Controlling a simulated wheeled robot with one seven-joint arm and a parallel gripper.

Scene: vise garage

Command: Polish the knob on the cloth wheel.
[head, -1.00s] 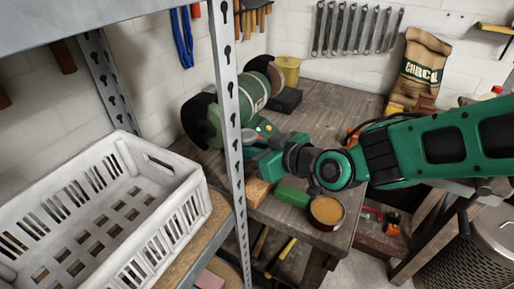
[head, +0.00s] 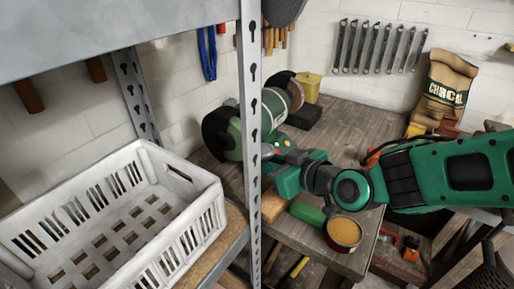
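A green bench grinder (head: 274,108) stands at the back left of the wooden workbench, partly hidden by the shelf post. A dark round cover (head: 221,132) shows at its near end; I cannot make out the cloth wheel's face. A brownish wheel end (head: 283,82) shows at its far end. My green arm reaches in from the right, and its end lies close to the grinder's near side. My gripper's fingers are hidden behind the post and wrist, so I cannot see whether they hold anything. The knob is not visible.
A grey shelf post (head: 251,150) stands in front of the grinder, beside a white crate (head: 113,213). A round tin (head: 343,234), a green block (head: 307,212) and a wooden block (head: 274,206) sit at the bench's front. Bare bench (head: 345,120) lies to the right.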

